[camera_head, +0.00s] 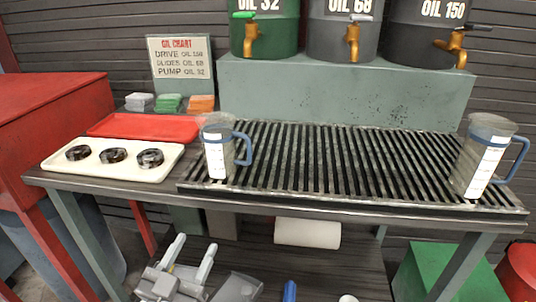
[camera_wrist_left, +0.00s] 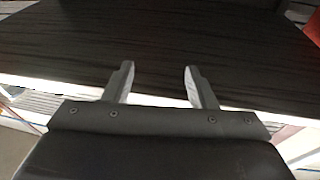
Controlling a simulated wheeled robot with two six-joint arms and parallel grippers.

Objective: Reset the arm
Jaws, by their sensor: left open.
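My left gripper (camera_head: 195,246) is at the bottom left of the head view, in front of the bench and lower in the picture than its worktop. Its two grey fingers are apart with nothing between them. In the left wrist view the same open fingers (camera_wrist_left: 159,69) point at a dark wood-grained surface (camera_wrist_left: 160,35). My right gripper is not in view.
The bench carries a slatted grate (camera_head: 330,160) with two measuring jugs, one left (camera_head: 216,150) and one right (camera_head: 480,160). A cream tray (camera_head: 112,175) holds three dark rings. A red tray (camera_head: 145,127) lies behind it. Oil drums with taps stand at the back.

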